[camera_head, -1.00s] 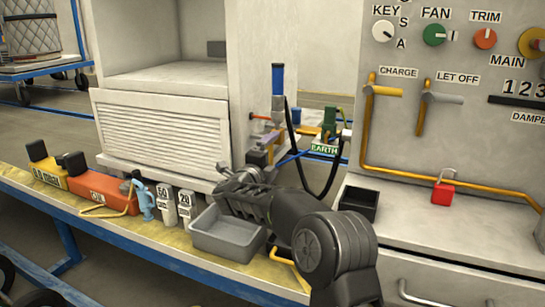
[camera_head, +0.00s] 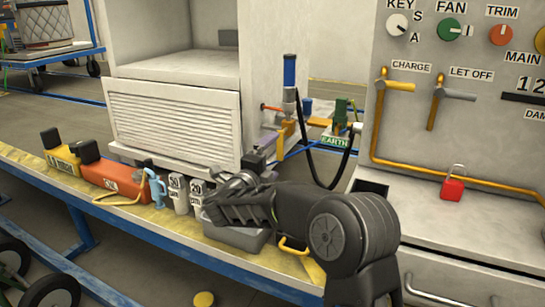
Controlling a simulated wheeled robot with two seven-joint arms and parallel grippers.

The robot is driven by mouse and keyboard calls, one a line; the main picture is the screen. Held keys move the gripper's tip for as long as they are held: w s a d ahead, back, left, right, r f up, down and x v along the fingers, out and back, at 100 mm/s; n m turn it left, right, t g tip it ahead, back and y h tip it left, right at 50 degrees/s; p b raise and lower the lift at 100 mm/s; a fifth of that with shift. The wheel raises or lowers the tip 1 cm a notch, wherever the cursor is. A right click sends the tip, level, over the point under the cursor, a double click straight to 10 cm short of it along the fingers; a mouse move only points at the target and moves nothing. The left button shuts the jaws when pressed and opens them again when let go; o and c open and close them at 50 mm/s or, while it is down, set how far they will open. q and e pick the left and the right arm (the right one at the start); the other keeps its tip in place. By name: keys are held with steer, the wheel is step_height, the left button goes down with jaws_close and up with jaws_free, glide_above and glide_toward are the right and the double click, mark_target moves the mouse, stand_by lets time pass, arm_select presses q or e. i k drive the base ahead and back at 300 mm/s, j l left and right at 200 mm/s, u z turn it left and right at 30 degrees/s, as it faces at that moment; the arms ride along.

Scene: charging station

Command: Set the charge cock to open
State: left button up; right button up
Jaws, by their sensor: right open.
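The charge cock (camera_head: 396,86) is on the grey panel under the CHARGE label. Its yellow handle points sideways to the right from the top of an upright yellow pipe. My right gripper (camera_head: 232,183) is open, low over the bench by the grey tray, well to the left of and below the cock. Its fingers are small in the picture and partly hidden by dark parts of my own arm. Nothing shows held in it. My left gripper is out of view.
The let off cock (camera_head: 455,94) stands just right of the charge cock. A blue-topped post (camera_head: 290,72) with black hoses stands left of the panel.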

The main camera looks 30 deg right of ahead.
mark_target(383, 83)
steer(key=k+j, duration=0.15)
steer(key=j, duration=0.15)
steer(key=k+j, duration=0.15)
steer(key=j, duration=0.15)
steer(key=k+j, duration=0.15)
steer(key=j, duration=0.15)
steer(key=k+j, duration=0.1)
steer(key=j, duration=0.25)
